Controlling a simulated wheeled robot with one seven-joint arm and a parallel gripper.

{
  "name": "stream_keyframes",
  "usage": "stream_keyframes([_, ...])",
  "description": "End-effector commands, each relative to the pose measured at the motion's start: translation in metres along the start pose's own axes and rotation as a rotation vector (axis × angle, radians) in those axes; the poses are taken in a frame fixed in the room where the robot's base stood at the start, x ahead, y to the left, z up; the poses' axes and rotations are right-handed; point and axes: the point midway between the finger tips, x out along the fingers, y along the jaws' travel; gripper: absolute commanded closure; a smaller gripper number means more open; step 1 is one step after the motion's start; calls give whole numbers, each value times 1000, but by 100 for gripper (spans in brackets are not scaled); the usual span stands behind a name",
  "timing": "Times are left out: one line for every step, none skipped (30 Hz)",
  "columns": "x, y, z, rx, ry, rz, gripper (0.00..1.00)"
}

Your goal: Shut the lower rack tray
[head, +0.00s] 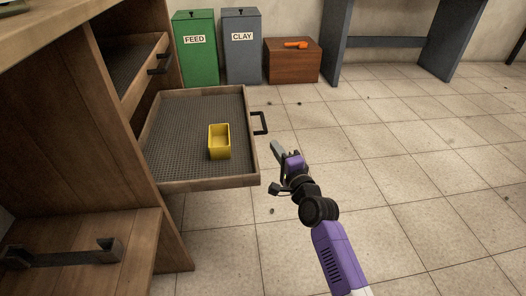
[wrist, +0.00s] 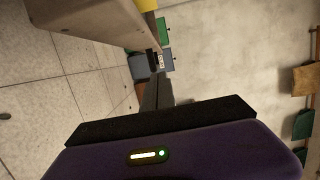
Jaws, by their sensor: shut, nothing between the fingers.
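The lower rack tray (head: 200,184) is pulled far out of the wooden rack (head: 140,190) in the head view. It has wooden sides, a dark mesh floor and a black handle (head: 260,123) on its right-hand front face. A yellow box (head: 219,142) stands inside it. My gripper (head: 277,150) is shut and empty, just right of the tray's front and nearer to me than the handle, with a gap visible. In the wrist view, the tray's wooden side (wrist: 100,22) fills the top left, beside my gripper's fingers (wrist: 156,90).
An upper tray (head: 140,75) sits above, slightly out. A wooden piece with a dark handle (head: 65,256) is at lower left. Green FEED (head: 196,62) and grey CLAY (head: 242,60) bins and a brown box (head: 292,66) with an orange item stand behind.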

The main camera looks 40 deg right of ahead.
Motion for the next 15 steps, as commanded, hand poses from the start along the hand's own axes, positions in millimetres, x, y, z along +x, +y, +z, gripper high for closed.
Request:
stream_keyframes([7,-2,2,0,-1,0,100])
stream_keyframes([6,-3,7,-1,-1,2,100])
stream_keyframes([7,-4,13,-1,-2,3,100])
stream_keyframes([8,-4,17,-2,-2,2,100])
stream_keyframes([9,-4,20,-2,-3,0,100])
stream_keyframes([9,-3,22,-2,-1,1,100])
stream_keyframes([10,-2,24,-2,0,2,100])
stream_keyframes([10,-2,26,-1,1,2,100])
stream_keyframes([11,-2,28,-1,1,2,100])
stream_keyframes([11,-2,29,-1,2,2,100])
stream_keyframes([11,-2,30,-1,2,2,100])
stream_keyframes([12,-1,32,-1,2,2,100])
stream_keyframes([12,-1,33,-1,2,2,100])
stream_keyframes([12,-1,34,0,2,2,100])
stream_keyframes([13,-1,36,-1,1,1,100])
